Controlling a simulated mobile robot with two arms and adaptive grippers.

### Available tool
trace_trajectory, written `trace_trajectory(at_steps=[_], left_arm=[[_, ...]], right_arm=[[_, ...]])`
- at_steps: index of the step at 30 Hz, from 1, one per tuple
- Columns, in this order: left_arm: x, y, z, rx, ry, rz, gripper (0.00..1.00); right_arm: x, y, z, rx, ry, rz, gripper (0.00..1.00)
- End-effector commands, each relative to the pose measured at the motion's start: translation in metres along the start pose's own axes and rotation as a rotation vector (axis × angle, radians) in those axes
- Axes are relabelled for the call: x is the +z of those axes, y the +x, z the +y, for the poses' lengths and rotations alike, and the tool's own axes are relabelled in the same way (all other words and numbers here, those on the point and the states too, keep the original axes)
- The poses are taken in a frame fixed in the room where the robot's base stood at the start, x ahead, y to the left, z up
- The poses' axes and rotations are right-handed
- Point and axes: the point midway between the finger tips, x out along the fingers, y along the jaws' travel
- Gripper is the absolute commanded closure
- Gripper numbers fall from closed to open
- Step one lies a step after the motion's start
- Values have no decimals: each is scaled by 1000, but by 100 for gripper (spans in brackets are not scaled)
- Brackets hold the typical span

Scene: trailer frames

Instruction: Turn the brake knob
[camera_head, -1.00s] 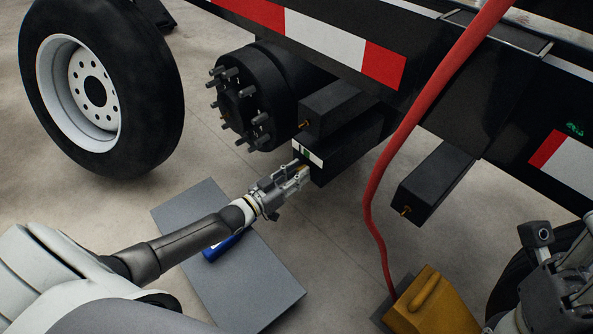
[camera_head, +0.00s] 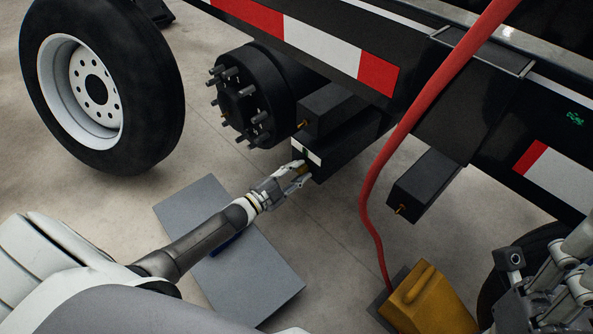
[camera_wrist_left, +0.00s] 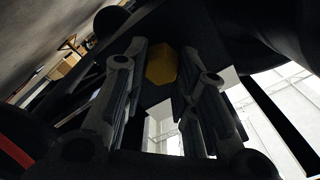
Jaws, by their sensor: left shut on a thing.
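The brake knob, a yellow-brass hexagonal piece (camera_wrist_left: 160,66), sits between the two fingers in the left wrist view. It is on the front of the lower black box (camera_head: 340,152) under the trailer; in the head view the fingers largely cover it. My left gripper (camera_head: 297,173) is at that box face, shut on the knob. My right gripper (camera_head: 566,285) is at the lower right edge, partly cut off, away from the box; its jaw state is unclear.
A bare wheel hub with studs (camera_head: 240,100) is left of the box. A loose wheel (camera_head: 150,110) stands further left. A red hose (camera_head: 400,130) runs down beside a yellow chock-like block (camera_head: 430,305). A grey mat (camera_head: 245,285) lies below my left arm.

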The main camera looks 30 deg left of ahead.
Motion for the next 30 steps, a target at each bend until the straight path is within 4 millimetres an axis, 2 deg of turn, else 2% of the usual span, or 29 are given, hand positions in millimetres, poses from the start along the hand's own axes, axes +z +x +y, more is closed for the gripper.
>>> trace_trajectory(at_steps=[13,29,30], left_arm=[[0,0,2,1,208,1,97],[0,0,2,1,231,1,97],[0,0,2,1,231,1,72]], right_arm=[[2,-3,0,2,1,-14,60],[2,-3,0,3,1,-16,60],[2,-3,0,3,1,-16,60]])
